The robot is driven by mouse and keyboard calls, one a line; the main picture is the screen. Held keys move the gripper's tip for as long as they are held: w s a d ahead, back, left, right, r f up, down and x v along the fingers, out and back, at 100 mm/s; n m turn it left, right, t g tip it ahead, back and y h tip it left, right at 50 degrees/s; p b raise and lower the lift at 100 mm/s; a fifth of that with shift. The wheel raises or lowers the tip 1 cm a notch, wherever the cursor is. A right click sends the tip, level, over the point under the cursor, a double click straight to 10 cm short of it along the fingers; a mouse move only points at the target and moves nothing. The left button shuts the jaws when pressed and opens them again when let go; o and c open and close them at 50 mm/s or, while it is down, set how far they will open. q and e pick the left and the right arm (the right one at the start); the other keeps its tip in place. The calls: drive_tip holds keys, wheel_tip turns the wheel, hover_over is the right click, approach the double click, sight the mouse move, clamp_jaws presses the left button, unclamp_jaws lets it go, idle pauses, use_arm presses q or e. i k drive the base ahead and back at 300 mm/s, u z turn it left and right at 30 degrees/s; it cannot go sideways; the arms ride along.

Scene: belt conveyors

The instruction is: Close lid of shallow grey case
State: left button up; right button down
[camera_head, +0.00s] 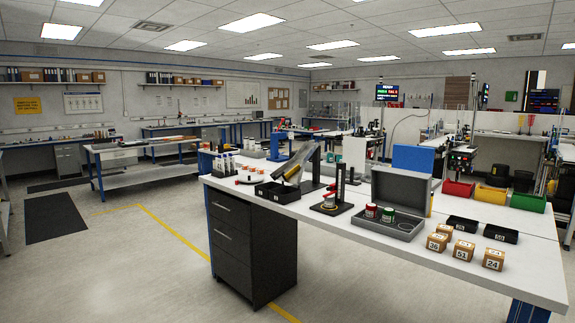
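The shallow grey case (376,231) stands open on the white bench, right of the middle in the head view. Its lid (402,190) is raised nearly upright at the back. A red-marked can (371,211) and a green-marked can (388,215) stand in the left part of the case's base. The right part of the base looks empty. Neither of my grippers is in view.
Several numbered brown boxes (437,241) and black trays (502,233) lie right of the case. A small black stand (335,195) is to its left. A blue panel (413,158), a red bin (458,189) and a green bin (528,202) are behind. Bare bench lies in front.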

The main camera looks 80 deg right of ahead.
sight(407, 192)
drive_tip(key=z, duration=3.05)
drive_tip(key=i, duration=0.9)
